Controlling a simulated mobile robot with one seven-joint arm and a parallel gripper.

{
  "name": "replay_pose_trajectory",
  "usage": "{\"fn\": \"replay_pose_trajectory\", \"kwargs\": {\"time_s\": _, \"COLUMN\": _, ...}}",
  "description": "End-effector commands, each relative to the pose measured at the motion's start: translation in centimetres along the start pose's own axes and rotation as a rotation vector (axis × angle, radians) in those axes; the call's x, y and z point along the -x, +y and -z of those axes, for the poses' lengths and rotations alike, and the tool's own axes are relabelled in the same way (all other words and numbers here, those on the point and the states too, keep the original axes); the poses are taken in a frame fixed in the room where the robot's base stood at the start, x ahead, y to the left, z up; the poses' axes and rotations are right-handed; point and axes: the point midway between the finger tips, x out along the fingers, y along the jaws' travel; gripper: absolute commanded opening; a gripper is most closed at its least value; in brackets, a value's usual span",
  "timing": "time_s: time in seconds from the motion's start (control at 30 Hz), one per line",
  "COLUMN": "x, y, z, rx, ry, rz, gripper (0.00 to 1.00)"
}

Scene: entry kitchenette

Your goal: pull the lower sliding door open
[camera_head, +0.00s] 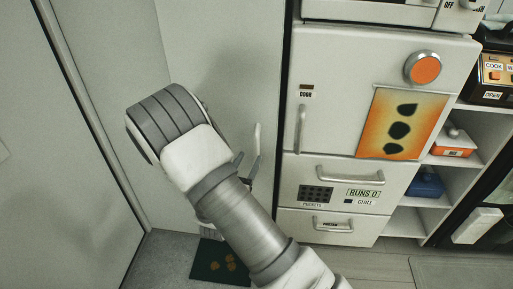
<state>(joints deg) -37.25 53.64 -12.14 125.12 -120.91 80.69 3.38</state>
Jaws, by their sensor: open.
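A white fridge-like unit has an upper hinged door (328,85) and two handled fronts below it. The middle front (385,178) has a wide bar handle and is shut. The lowest front (300,232), close to the floor, has a small dark-labelled handle (333,225) and also looks shut. I cannot tell for certain which of these two is the lower sliding door. My gripper (248,160) is open, left of the unit and apart from both handles. My arm partly hides its fingers and the space between them appears empty.
A grey wall panel (225,60) stands behind my arm. A dark mat (218,264) lies on the floor at lower left. Open shelves at right hold an orange-and-white box (453,144) and a blue item (425,182). Some floor in front of the unit (365,265) is clear.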

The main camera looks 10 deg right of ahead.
Motion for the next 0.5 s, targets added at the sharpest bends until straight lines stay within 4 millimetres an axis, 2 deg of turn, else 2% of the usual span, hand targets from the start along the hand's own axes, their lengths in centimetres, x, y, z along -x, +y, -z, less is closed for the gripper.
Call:
{"fn": "replay_pose_trajectory", "kwargs": {"time_s": 0.03, "x": -1.3, "y": -0.1, "z": 0.2, "rx": -0.003, "ry": -0.003, "rz": 0.004, "gripper": 0.55}}
{"fn": "replay_pose_trajectory", "kwargs": {"time_s": 0.2, "x": -4.6, "y": -0.1, "z": 0.2, "rx": -0.003, "ry": -0.002, "rz": 0.004, "gripper": 0.55}}
{"fn": "replay_pose_trajectory", "kwargs": {"time_s": 0.33, "x": -6.5, "y": -0.1, "z": 0.1, "rx": -0.003, "ry": -0.001, "rz": 0.003, "gripper": 0.55}}
{"fn": "replay_pose_trajectory", "kwargs": {"time_s": 0.5, "x": -7.8, "y": 0.0, "z": 0.0, "rx": -0.001, "ry": 0.0, "rz": 0.001, "gripper": 0.55}}
